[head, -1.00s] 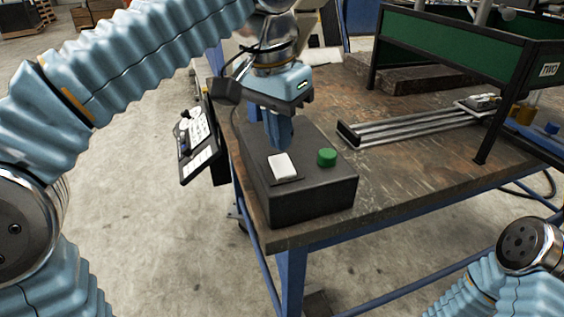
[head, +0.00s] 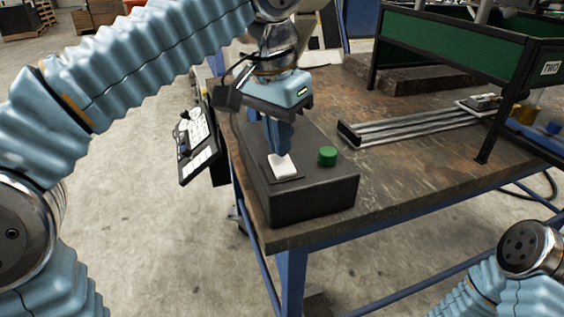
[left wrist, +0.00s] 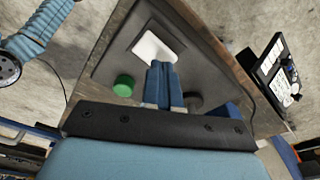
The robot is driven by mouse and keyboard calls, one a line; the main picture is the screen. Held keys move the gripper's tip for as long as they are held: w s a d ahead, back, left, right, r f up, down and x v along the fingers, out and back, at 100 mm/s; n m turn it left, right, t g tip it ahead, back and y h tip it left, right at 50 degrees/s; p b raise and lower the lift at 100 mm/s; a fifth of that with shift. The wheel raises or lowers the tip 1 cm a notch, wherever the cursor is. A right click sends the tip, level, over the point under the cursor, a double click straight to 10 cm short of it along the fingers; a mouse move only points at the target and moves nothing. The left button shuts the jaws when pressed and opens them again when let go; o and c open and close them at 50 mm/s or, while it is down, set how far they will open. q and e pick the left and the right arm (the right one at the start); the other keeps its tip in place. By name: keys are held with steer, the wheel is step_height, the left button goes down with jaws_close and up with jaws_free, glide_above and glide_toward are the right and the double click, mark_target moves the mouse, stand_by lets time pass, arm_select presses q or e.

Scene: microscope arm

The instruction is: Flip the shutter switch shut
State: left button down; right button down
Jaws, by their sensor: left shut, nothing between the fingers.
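The shutter switch is a white rocker (head: 284,168) on top of a dark box (head: 312,200) at the table's near left corner. It also shows in the left wrist view (left wrist: 150,46). My left gripper (head: 281,152) points down with its fingers together and empty. Its tips are at the far part of the white rocker and appear to touch it or hover just over it; I cannot tell which. In the left wrist view the closed blue fingertips (left wrist: 161,66) overlap the rocker's edge. My right gripper is out of view; only part of that arm shows at the lower right.
A green round button (head: 327,156) stands on the box beside the switch. A control panel (head: 198,140) hangs off the table's left side. A metal railed piece (head: 410,128) and a green-panelled frame (head: 440,48) are further right. Bare table (head: 400,180) lies between.

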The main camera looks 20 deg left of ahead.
arm_select(q)
steer(key=shift+f+b, duration=0.35)
steer(key=shift+f, duration=0.2)
step_height(320, 180, up, 3)
steer(key=p, duration=0.3)
steer(key=shift+r+p, duration=0.45)
steer(key=shift+r, duration=1.6)
